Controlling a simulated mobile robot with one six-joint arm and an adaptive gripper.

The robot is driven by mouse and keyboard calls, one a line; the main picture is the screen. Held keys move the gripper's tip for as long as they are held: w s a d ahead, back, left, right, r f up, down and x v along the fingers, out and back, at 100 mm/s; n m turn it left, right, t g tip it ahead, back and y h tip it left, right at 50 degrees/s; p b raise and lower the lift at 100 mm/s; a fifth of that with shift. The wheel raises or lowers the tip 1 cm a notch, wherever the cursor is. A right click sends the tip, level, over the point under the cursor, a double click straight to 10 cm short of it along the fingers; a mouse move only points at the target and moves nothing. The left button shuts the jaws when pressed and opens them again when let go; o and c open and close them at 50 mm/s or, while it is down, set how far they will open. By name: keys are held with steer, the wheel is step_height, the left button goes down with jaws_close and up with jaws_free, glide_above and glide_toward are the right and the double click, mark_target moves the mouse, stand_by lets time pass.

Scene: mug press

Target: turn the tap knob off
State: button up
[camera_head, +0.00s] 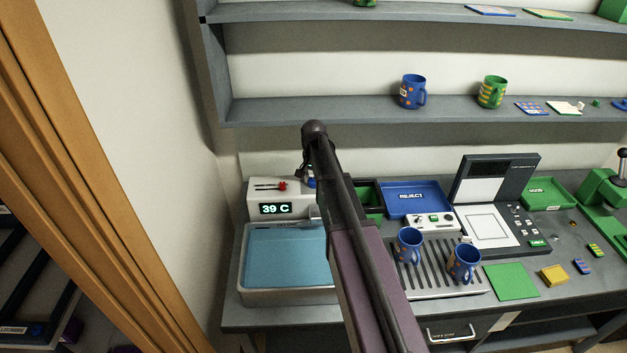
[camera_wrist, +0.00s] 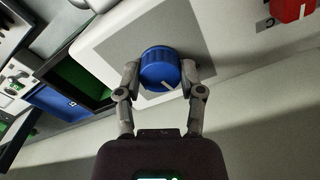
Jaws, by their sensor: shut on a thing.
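The tap knob (camera_wrist: 160,70) is a round blue knob with a white pointer line. It sits on a grey panel of a white unit (camera_wrist: 110,30), near the middle of the wrist view. My gripper (camera_wrist: 160,74) has one finger on each side of the knob and is shut on it. In the head view, only a small bit of the blue knob (camera_head: 312,183) shows beside my arm, on the white unit with the "39 C" display (camera_head: 276,208). My arm hides most of the gripper there.
A red control (camera_wrist: 290,8) is at the wrist view's upper right. In the head view, a water-filled basin (camera_head: 285,297) stands below the unit. Right of my arm are a blue REJECT tray (camera_head: 440,196) and two blue mugs (camera_head: 408,245) on a slatted rack (camera_head: 440,285).

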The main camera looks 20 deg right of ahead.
steer(key=n, duration=0.4)
steer(key=shift+s+n, duration=0.1)
steer(key=shift+n, duration=1.7)
steer(key=o, duration=1.2)
steer(key=shift+c, duration=0.2)
